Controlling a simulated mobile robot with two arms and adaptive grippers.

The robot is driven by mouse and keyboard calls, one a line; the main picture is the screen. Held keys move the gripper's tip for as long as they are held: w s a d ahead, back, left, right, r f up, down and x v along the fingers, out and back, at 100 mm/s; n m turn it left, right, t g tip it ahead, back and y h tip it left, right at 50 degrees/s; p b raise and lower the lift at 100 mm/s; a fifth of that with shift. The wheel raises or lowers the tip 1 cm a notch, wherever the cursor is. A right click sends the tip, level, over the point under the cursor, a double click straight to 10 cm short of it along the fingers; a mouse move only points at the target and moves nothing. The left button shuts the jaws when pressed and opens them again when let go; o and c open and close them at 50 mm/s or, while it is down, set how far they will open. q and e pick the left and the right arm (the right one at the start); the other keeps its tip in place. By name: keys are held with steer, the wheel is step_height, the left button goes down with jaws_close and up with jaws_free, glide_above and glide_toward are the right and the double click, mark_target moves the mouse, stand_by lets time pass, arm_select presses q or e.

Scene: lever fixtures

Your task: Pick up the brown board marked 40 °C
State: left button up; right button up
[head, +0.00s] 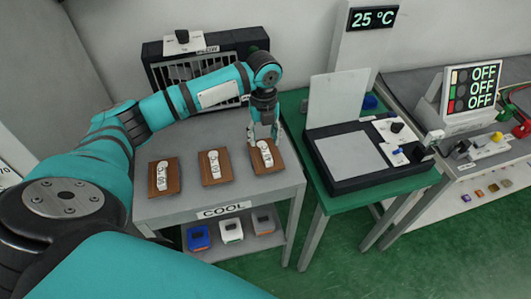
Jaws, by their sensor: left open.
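Three brown boards stand in a row on the grey table marked COOL (183,208): a left one (157,193), a middle one (205,179) and a right one (283,163). Each carries a pale plate with dark marks, too small to read, so I cannot tell which is marked 40 °C. My left gripper (264,141) is open and points down at the right board, its fingers over the board's far part. I cannot tell whether they touch it. The gripper hides part of that board. My right gripper is out of view.
Blue (198,238), white (231,231) and grey (263,220) boxes sit on the lower shelf. A dark grilled unit (160,76) stands behind the boards. To the right, a green table (400,185) holds a black device with an upright lid (336,101). A wall display (374,18) reads 25 °C.

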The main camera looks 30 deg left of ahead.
mark_target(265, 151)
arm_select(q)
steer(key=f, duration=0.2)
steer(key=f+p, duration=0.1)
steer(key=f, duration=0.2)
steer(key=shift+w+f+p, duration=0.3)
steer(key=shift+p, duration=0.05)
steer(key=shift+f, duration=0.45)
jaws_close()
